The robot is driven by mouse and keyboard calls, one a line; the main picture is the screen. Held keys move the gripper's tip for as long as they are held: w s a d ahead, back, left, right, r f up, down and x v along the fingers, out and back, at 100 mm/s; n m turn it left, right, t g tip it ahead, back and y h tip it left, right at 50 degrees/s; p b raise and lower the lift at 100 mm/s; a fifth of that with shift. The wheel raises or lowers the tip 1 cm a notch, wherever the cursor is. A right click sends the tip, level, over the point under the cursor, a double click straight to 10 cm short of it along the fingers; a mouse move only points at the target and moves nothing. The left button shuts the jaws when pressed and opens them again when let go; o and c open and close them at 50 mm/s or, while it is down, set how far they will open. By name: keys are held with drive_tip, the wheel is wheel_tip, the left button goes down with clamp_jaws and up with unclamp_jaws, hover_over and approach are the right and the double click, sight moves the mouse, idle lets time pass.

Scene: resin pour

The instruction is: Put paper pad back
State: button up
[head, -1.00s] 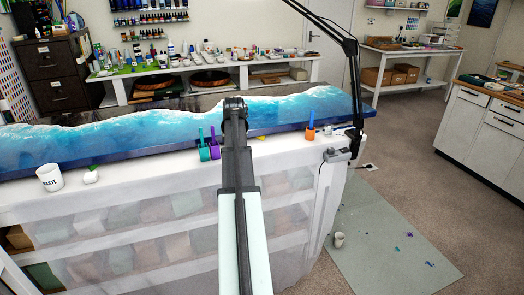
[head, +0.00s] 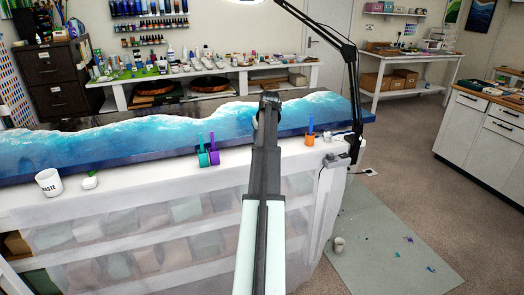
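I cannot make out a paper pad for certain in the head view. My arm reaches forward over the workbench, and its dark end with my gripper (head: 268,101) is in front of the blue and white resin slab (head: 130,146). The fingers are hidden or too small to read, so I cannot tell whether they are open or shut, or whether anything is held.
A white cup (head: 48,183), a teal cup (head: 203,158), a purple cup (head: 213,157) and an orange cup (head: 310,140) stand along the bench's front edge. A black lamp arm (head: 354,95) rises at its right end. Another cup (head: 339,244) is on the floor mat (head: 385,248).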

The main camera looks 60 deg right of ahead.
drive_tip(key=shift+f, duration=2.95)
drive_tip(key=shift+f, duration=0.1)
drive_tip(key=o, duration=1.1)
drive_tip(key=v, duration=1.2)
